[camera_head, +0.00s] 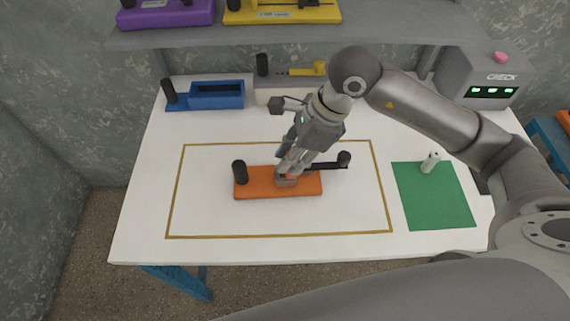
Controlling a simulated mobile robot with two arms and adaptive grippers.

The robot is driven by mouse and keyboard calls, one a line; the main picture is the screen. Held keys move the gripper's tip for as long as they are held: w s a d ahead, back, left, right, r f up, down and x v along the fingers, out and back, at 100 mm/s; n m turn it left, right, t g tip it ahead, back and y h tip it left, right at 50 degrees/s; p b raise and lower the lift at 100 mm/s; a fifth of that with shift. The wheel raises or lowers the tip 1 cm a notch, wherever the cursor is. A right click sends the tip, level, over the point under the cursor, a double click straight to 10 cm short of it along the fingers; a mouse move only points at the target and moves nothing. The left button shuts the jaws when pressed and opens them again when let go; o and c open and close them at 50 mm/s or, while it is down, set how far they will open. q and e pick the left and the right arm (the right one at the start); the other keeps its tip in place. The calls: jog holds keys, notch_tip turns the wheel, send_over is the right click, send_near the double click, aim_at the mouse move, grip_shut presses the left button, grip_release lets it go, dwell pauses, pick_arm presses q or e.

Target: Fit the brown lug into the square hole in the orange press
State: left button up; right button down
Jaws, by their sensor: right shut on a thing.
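The orange press (258,188) lies on the white table inside a yellow outlined rectangle. It has a black post at its left end and a black lever with a knob reaching out to the right. My right gripper (287,174) points down over the middle of the press, shut on the brown lug (286,182). Only a small brownish patch of the lug shows under the fingers. The square hole is hidden there, so I cannot tell whether the lug is in it or above it. My left gripper is not in view.
A green mat (436,205) with a white cylindrical piece (430,162) lies at right. A blue holder (217,96) and a grey CHECK box (487,79) stand at the back. A shelf above holds purple (165,14) and yellow (282,13) units. The table's front is clear.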

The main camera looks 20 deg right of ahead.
jog(key=w+f+b, duration=0.1)
jog(key=f, duration=0.2)
jog(key=w+f+b, duration=0.1)
jog(key=w+f, duration=0.1)
jog(key=w+f+b, duration=0.1)
jog(key=f, duration=0.2)
jog(key=shift+w+f+b, duration=0.25)
jog(key=shift+f+b, duration=0.05)
jog(key=shift+f, duration=0.1)
jog(key=shift+f, duration=0.2)
jog(key=c, duration=1.3)
grip_release()
jog(key=shift+r, duration=0.1)
